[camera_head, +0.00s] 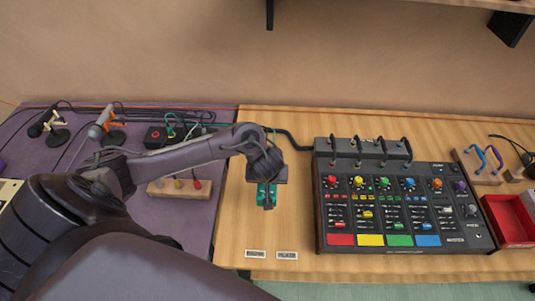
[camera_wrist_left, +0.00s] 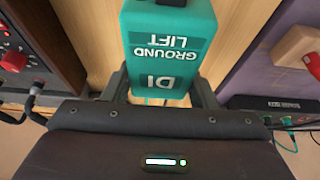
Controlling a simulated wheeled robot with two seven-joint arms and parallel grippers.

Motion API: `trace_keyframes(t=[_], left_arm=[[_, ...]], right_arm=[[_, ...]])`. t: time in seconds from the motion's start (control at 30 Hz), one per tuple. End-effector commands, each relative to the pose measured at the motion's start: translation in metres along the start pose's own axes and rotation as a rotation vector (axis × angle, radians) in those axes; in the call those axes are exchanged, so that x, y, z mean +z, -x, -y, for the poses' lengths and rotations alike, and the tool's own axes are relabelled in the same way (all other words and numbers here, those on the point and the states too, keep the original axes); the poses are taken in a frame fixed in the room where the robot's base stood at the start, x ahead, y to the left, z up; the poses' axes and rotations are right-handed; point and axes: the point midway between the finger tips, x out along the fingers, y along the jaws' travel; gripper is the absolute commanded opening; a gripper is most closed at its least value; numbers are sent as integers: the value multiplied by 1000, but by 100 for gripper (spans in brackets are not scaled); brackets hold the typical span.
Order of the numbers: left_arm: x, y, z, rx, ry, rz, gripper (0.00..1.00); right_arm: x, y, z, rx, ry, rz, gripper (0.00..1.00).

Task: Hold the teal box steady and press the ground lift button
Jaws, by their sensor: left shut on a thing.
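The teal box (camera_head: 262,192) is over the wooden table between the purple mat and the mixer, mostly covered by my left gripper (camera_head: 267,199) in the head view. In the left wrist view the teal box (camera_wrist_left: 168,72) shows upside-down white lettering, "GROUND LIFT" and "DI". A dark part (camera_wrist_left: 180,5), possibly the button, is cut off at the top edge of that view. My left gripper (camera_wrist_left: 160,92) is shut on the box, one finger on each side. I cannot tell whether the box rests on the table. My right gripper is not in view.
A mixer (camera_head: 455,235) with coloured knobs and pads stands right of the box. A red tray (camera_head: 510,220) is beyond it. The purple mat (camera_head: 205,235) at left carries microphones, cables and a wooden block (camera_head: 172,191) with plugs. The table in front of the box is mostly clear, with two small labels (camera_head: 287,255).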

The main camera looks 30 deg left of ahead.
Motion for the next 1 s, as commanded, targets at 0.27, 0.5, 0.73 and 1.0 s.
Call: trace_keyframes(t=[0.27, 0.5, 0.73, 1.0], left_arm=[[3, -9, 0, 0, 1, -1, 22], [6, -15, 0, 1, 1, -1, 22], [8, -21, 0, 1, 1, -1, 22], [12, -29, 0, 1, 1, -1, 22]], right_arm=[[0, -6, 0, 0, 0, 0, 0], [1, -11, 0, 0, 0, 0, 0], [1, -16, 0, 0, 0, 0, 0], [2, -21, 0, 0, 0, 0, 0]])
